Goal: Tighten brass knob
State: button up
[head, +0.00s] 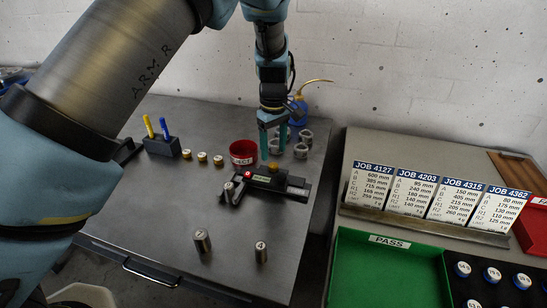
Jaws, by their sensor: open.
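The brass knob (273,167) sits on top of a small black fixture (262,180) on the grey metal table. The fixture has a small green display and a red-topped part at its left end. My gripper (273,154) points down just above and behind the knob, with its two teal fingers apart. The fingertips are close to the knob, but I cannot tell whether they touch it or straddle it. Nothing shows between the fingers.
A red cup (243,153), several grey metal rings (301,151) and a blue oil can (298,112) stand close around my gripper. Small brass pieces (202,157) lie left. A green tray (385,275) is at right.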

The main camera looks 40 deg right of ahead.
aim_at(273, 165)
jog(key=shift+f+p, duration=0.5)
jog(key=shift+f, duration=1.95)
grip_shut()
